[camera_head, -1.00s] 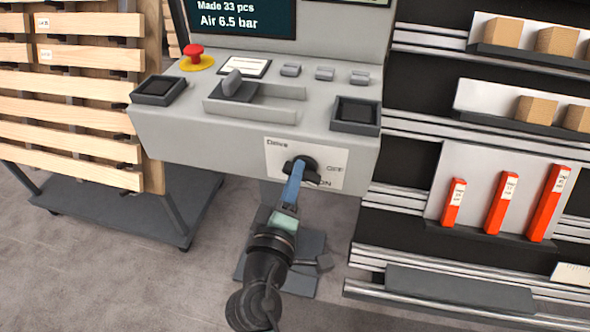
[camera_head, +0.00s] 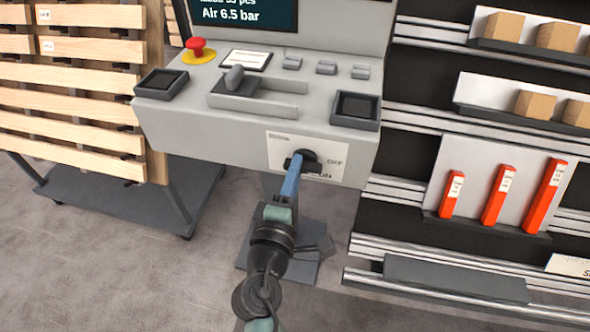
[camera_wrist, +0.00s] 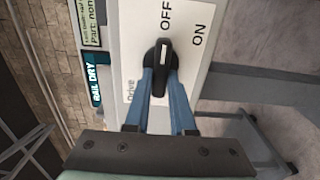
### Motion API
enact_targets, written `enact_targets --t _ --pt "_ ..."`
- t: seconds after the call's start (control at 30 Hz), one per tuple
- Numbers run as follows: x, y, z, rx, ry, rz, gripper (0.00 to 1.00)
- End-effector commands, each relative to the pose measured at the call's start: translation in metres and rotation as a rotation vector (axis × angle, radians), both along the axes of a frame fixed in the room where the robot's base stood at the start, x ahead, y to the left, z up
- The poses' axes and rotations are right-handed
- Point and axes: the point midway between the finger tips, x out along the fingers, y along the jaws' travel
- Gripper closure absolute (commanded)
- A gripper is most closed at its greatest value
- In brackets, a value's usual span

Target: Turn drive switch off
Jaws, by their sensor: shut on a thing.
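The drive switch is a black knob (camera_head: 312,161) on a white plate (camera_head: 277,147) on the console's front face. In the wrist view the knob (camera_wrist: 162,57) has a white mark that points up, roughly at the OFF label (camera_wrist: 166,15). The ON label (camera_wrist: 198,34) is to the right of it. My gripper (camera_head: 297,162) reaches the knob from below and in front. In the wrist view its blue fingers (camera_wrist: 161,76) are on either side of the knob and shut on it. The fingers hide part of the knob in the head view.
The grey console (camera_head: 200,133) carries a red emergency button (camera_head: 196,46), a lever and several small switches. A shelf rack (camera_head: 440,285) with boxes and red parts stands close on the right. A cart with wooden slats (camera_head: 70,105) stands left. Floor is bare at lower left.

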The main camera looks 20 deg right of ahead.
Motion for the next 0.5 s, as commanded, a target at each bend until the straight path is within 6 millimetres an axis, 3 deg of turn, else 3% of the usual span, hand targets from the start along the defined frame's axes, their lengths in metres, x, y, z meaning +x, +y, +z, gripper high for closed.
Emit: enact_targets --t 0.17,0.2,0.33,0.5 --pt "-0.0003 0.0002 -0.0008 -0.004 0.004 0.0 1.0" --pt "-0.0002 0.0002 -0.0008 -0.004 0.004 0.0 0.72" --pt "-0.0001 0.0002 -0.0007 -0.002 0.003 0.0 0.49" --pt "0.0 0.0001 -0.0004 -0.001 0.002 0.0 0.47"
